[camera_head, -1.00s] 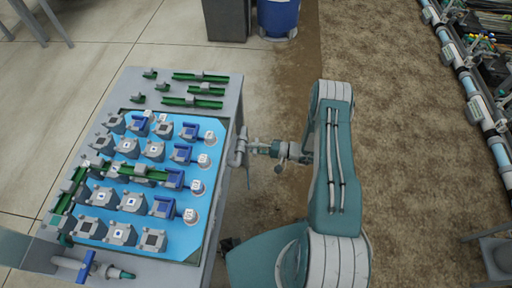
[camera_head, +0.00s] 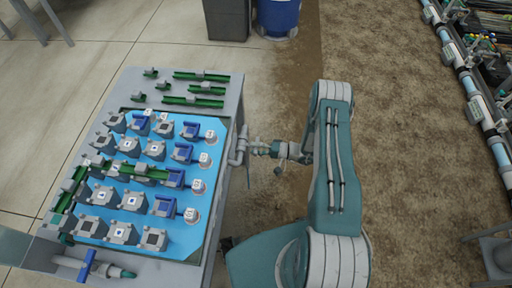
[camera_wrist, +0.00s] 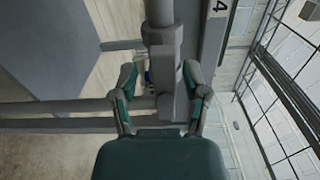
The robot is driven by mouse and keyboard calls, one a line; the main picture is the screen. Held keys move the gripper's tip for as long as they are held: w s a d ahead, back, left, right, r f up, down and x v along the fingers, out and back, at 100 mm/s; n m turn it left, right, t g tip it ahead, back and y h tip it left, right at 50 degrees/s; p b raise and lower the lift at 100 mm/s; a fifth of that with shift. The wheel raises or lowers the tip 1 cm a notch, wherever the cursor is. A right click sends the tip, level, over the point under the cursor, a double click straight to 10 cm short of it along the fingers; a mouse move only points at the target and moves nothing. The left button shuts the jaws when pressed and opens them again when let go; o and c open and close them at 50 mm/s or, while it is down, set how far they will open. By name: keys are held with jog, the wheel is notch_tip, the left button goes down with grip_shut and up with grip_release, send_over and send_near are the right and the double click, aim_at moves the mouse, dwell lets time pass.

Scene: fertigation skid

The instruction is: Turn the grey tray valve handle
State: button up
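The grey tray valve sits on grey pipework (camera_head: 237,156) at the right side of the tray table in the head view. In the wrist view, a thick grey pipe and valve body (camera_wrist: 164,75) stand between my fingers. I cannot clearly tell the handle from the valve body. My gripper (camera_wrist: 160,72) has its two teal-padded fingers apart, one on each side of the grey part. The right finger is close to or touching it; the left finger has a gap. In the head view my gripper (camera_head: 262,148) reaches the pipework from the right; its fingertips are too small to judge.
The tray (camera_head: 205,252) holds several grey and blue valve blocks and green rails. A blue-handled valve (camera_head: 88,266) is at the table's front left. A blue barrel (camera_head: 278,16) and a grey bin (camera_head: 227,20) stand behind.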

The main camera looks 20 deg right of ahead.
jog(key=v, duration=1.2)
dwell(0.4)
